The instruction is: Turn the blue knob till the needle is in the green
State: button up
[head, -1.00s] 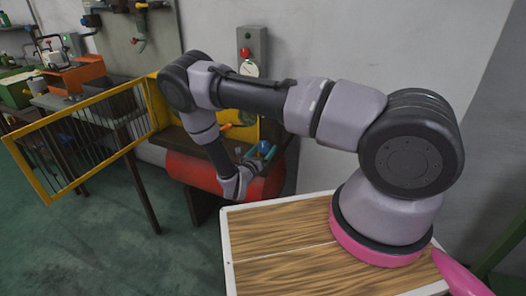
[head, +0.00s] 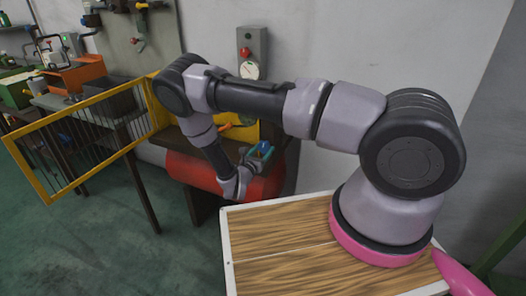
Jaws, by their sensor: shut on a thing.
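The blue knob (head: 262,148) shows as a small patch at my gripper, above the red cylinder. My gripper (head: 258,153) is at the end of my bent arm and is shut on the blue knob, with its fingers at the knob's sides. The round white gauge (head: 249,70) is on a grey panel on the wall, just above my forearm. Its needle and green zone are too small to read.
A red cylinder (head: 190,169) lies under my gripper. An orange handle (head: 225,127) is close to my wrist. A yellow-framed mesh gate (head: 85,145) stands open at the left. A red button (head: 246,51) is above the gauge. Green floor is clear at front left.

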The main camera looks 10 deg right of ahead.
jog(key=m, duration=0.5)
jog(key=shift+w+a, duration=0.1)
jog(key=shift+a, duration=0.1)
jog(key=m, duration=0.4)
jog(key=shift+a+r+m, duration=0.1)
jog(key=shift+m, duration=0.3)
jog(key=m, duration=0.4)
jog(key=shift+r+m, duration=0.1)
jog(key=shift+m, duration=0.2)
jog(key=m, duration=0.4)
jog(key=shift+r+m, duration=0.1)
jog(key=shift+m, duration=0.3)
jog(key=o, duration=1.4)
